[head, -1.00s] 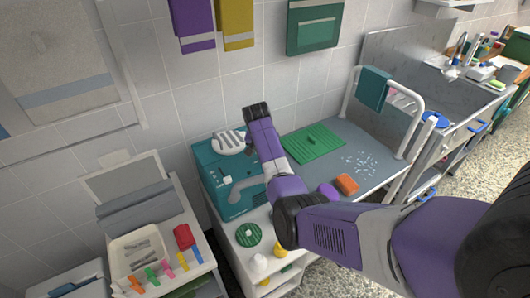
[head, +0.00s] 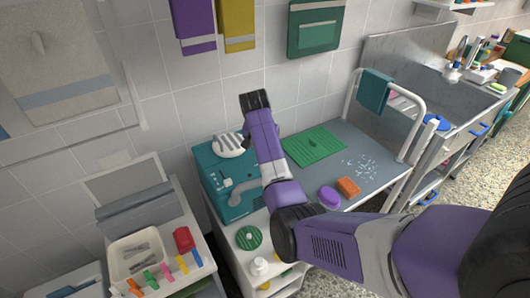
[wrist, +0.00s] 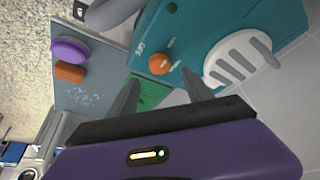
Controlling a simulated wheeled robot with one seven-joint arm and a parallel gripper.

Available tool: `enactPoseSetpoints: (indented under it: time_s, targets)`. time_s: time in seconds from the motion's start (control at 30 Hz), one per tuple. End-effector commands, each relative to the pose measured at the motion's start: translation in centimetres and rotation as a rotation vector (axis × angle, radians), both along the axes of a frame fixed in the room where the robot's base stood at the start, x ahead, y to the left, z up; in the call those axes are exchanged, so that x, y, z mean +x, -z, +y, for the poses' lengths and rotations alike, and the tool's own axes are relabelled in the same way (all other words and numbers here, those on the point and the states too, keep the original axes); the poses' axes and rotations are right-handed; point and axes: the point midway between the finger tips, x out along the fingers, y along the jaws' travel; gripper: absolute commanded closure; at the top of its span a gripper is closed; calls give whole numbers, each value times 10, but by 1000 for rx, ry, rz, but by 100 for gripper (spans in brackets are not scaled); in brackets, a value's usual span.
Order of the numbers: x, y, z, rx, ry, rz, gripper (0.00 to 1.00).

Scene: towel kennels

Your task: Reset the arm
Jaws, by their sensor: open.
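My gripper (head: 254,98) shows as a black end on my purple arm, raised in front of the tiled wall, above and behind the teal machine. In the wrist view its two grey fingers (wrist: 160,77) are spread apart with nothing between them. Beyond them are the teal machine (wrist: 225,18) with its orange knob and white slatted piece, and part of a green mat (wrist: 150,92).
A grey table (head: 352,136) holds the green mat (head: 314,146), an orange block (head: 348,187), a purple round item (head: 329,197) and white bits. A teal towel (head: 374,92) hangs on its rail. A cart with a white bin (head: 124,268) stands at left; towels hang above.

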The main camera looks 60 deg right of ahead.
Motion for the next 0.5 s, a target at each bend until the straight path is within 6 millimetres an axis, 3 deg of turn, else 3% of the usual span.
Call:
enactPoseSetpoints:
  time_s: [0.17,0.5]
  targets:
    - [-1,-10,5,1,-1,1,41]
    - [-1,-11,5,1,-1,1,41]
